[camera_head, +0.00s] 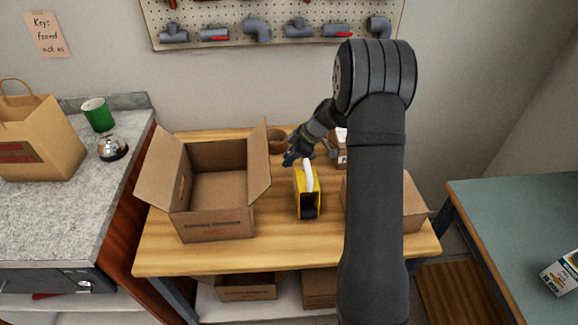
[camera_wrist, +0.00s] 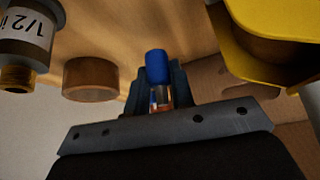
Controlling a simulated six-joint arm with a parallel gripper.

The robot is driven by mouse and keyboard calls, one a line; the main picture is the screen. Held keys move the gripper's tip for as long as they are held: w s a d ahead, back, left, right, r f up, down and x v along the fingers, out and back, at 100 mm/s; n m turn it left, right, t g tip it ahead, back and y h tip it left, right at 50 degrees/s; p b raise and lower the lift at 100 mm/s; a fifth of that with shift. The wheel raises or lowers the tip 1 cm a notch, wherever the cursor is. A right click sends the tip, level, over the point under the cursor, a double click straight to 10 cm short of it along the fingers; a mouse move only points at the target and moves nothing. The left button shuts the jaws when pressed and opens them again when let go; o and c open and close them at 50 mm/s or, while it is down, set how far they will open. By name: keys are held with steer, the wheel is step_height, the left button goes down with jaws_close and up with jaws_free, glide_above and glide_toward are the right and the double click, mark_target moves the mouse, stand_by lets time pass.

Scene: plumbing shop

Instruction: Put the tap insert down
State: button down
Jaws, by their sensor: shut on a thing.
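In the wrist view the tap insert (camera_wrist: 157,68) shows a blue rounded end and a metal and orange part below it. My gripper (camera_wrist: 160,90) is shut on it, with a dark finger on each side. The tap insert is too small there to tell apart from the fingers. In the wrist view the insert appears held above the wooden surface; its lower end is hidden by the gripper.
An open cardboard box (camera_head: 212,224) stands on the wooden table (camera_head: 270,258). A yellow tape dispenser (camera_head: 300,203) stands right of it and shows close in the wrist view (camera_wrist: 285,70). A small brown round container (camera_wrist: 90,80) and a labelled grey part (camera_wrist: 28,35) are nearby. Front table area is clear.

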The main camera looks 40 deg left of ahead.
steer(key=shift+f, duration=1.95)
steer(key=shift+f, duration=0.1)
steer(key=c, duration=1.3)
jaws_free()
steer(key=shift+o, duration=0.2)
steer(key=v, duration=1.2)
steer(key=shift+a, duration=0.1)
steer(key=x, duration=1.2)
steer(key=shift+r, duration=1.85)
